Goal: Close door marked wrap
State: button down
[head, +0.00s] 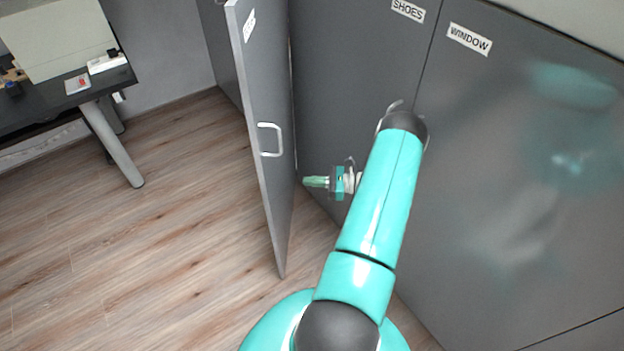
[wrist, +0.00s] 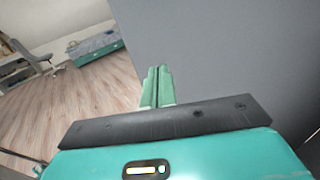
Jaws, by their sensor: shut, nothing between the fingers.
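A grey cabinet door (head: 265,95) stands open, swung out from the cabinet front. Its outer face, with a silver bar handle (head: 270,140) near the free edge, is toward me. A white label (head: 249,25) near its top is too slanted to read clearly. My gripper (head: 309,181) is shut and empty, low on the right of this door, with its green fingertips pointing left at the outer face. In the wrist view the shut fingers (wrist: 157,75) show against a plain grey panel (wrist: 220,60). I cannot tell whether they touch it.
Shut doors labelled SHOES (head: 408,10) and WINDOW (head: 469,39) stand right of the open door, close to my arm. A dark desk (head: 60,105) stands at the left. The wood floor (head: 150,240) left of the door is clear.

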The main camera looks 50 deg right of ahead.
aim_at(271, 179)
jog(key=x, duration=1)
jog(key=shift+a+f, duration=0.1)
jog(key=shift+w, duration=0.2)
